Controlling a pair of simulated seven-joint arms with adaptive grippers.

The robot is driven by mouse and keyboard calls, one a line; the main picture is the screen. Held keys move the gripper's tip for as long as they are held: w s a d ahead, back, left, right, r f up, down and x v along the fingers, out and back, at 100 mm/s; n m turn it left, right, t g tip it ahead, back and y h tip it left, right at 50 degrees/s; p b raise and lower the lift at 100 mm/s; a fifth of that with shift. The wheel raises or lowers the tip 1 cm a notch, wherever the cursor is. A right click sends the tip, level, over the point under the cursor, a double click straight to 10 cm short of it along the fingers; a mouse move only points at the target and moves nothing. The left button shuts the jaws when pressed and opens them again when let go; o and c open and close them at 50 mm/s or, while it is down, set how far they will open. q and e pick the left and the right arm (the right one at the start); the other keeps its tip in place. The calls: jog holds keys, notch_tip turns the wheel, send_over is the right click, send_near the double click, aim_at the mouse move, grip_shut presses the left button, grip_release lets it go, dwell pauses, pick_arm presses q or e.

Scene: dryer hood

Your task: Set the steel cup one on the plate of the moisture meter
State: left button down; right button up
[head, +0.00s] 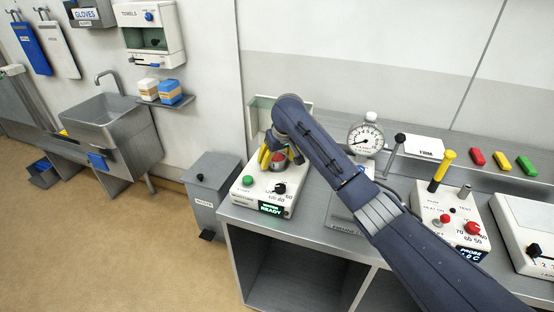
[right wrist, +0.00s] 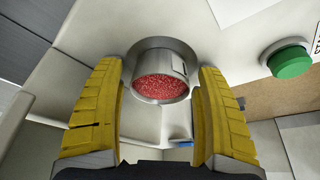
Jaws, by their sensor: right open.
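The steel cup (head: 277,167), filled with red grains, stands upright on top of the white moisture meter (head: 250,194). The meter has a green button, a black knob and a lit display that reads READY. The plate under the cup is mostly hidden. My right gripper (head: 281,162) reaches down over the meter, its yellow fingers on either side of the cup. In the right wrist view the cup (right wrist: 160,88) sits between the open fingers, with a gap visible on both sides. My left gripper is out of view.
A white box with a yellow-handled tool (head: 441,170) is farther right. A grey bin (head: 211,180) stands left of the bench. Coloured blocks (head: 502,159) lie on the back shelf.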

aim_at(278, 157)
jog(key=shift+r, duration=0.1)
jog(key=shift+r, duration=0.2)
jog(key=v, duration=0.3)
jog(key=shift+s+d+f, duration=0.1)
jog(key=shift+s+d, duration=0.05)
jog(key=shift+s, duration=0.1)
jog(key=s+d, duration=0.1)
jog(key=s, duration=0.2)
jog(key=s+d, duration=0.1)
jog(key=s, duration=0.2)
jog(key=s+d, duration=0.1)
jog(key=s, duration=0.1)
jog(key=shift+s+d, duration=0.35)
jog(key=shift+s, duration=0.05)
jog(key=shift+s+d, duration=0.35)
jog(key=shift+s, duration=0.5)
jog(key=shift+c, duration=0.5)
